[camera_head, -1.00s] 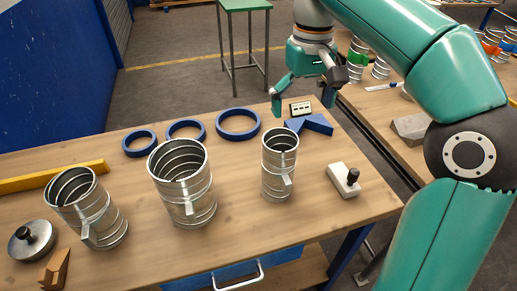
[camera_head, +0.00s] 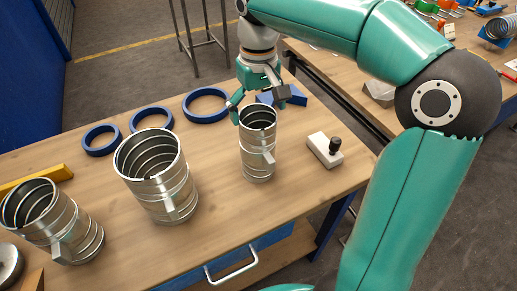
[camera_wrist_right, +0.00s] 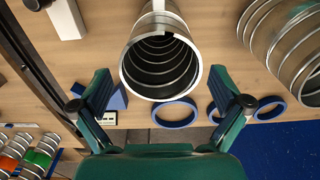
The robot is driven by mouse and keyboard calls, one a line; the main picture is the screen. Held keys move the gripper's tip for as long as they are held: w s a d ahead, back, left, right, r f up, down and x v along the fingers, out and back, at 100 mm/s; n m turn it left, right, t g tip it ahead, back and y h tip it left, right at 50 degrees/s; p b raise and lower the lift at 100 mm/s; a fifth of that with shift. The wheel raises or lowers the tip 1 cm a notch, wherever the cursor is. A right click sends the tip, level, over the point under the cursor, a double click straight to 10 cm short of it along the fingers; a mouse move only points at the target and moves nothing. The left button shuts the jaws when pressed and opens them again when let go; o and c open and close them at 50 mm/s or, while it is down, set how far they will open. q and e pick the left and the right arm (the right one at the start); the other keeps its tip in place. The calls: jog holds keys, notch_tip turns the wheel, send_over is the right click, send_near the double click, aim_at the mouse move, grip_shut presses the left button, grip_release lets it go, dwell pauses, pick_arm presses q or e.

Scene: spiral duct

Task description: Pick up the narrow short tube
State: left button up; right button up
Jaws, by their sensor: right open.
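The narrow short tube (camera_head: 257,150) is a silver spiral duct piece with a small tab, standing upright on the wooden workbench. The fingers are spread and hold nothing. My left gripper is not in view.
A wider tube (camera_head: 158,180) stands left of it, and another tube (camera_head: 62,225) stands at lower left. Blue rings (camera_head: 206,104) lie along the back. A white block with a black knob (camera_head: 325,150) sits to the right. Blue angled blocks (camera_head: 290,97) lie behind the gripper.

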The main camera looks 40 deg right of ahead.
aim_at(261, 151)
jog(key=shift+s+a+f, duration=0.1)
jog(key=shift+s+f, duration=0.05)
jog(key=shift+f, duration=1.3)
jog(key=shift+s+f, duration=0.1)
jog(key=shift+f, duration=1.3)
jog(key=c, duration=1.6)
jog(key=shift+o, duration=0.2)
jog(key=shift+r, duration=0.15)
